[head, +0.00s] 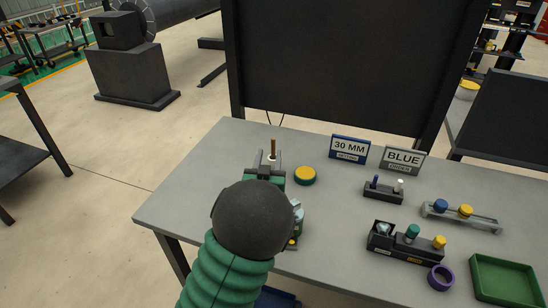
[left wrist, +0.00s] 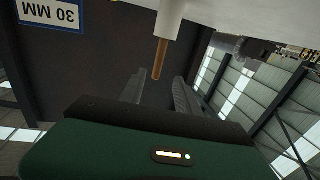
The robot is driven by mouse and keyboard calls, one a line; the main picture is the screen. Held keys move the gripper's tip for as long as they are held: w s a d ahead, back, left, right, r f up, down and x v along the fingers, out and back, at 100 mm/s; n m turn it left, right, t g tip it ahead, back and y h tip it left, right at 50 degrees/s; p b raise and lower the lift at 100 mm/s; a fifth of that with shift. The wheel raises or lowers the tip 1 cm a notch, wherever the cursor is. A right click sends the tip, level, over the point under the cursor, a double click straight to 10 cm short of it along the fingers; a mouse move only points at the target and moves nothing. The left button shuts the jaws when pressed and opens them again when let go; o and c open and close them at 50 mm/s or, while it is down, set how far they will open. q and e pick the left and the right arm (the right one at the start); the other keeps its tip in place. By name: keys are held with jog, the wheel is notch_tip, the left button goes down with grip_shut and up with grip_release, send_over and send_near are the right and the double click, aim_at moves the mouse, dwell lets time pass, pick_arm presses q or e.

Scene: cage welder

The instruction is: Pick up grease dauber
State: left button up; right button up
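The grease dauber shows as a thin brown stick (head: 274,147) standing upright in a white cylinder on the table, partly hidden by my left gripper (head: 270,172). In the left wrist view, which looks upside down, the brown stick (left wrist: 160,58) comes out of the white cylinder (left wrist: 170,18). My left gripper (left wrist: 159,76) is open there, its two dark fingers apart. The stick's end appears in line with the gap between them; I cannot tell its depth. No grip on it shows. My right gripper is not in view.
A dark panel (head: 345,65) stands behind.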

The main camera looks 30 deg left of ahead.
pick_arm(q)
jog(key=x, duration=1)
jog(key=shift+b, duration=0.3)
jog(key=shift+d+r, duration=0.1)
jog(key=shift+r, duration=0.05)
jog(key=shift+c, duration=1.4)
jog(key=shift+d, duration=0.1)
grip_shut()
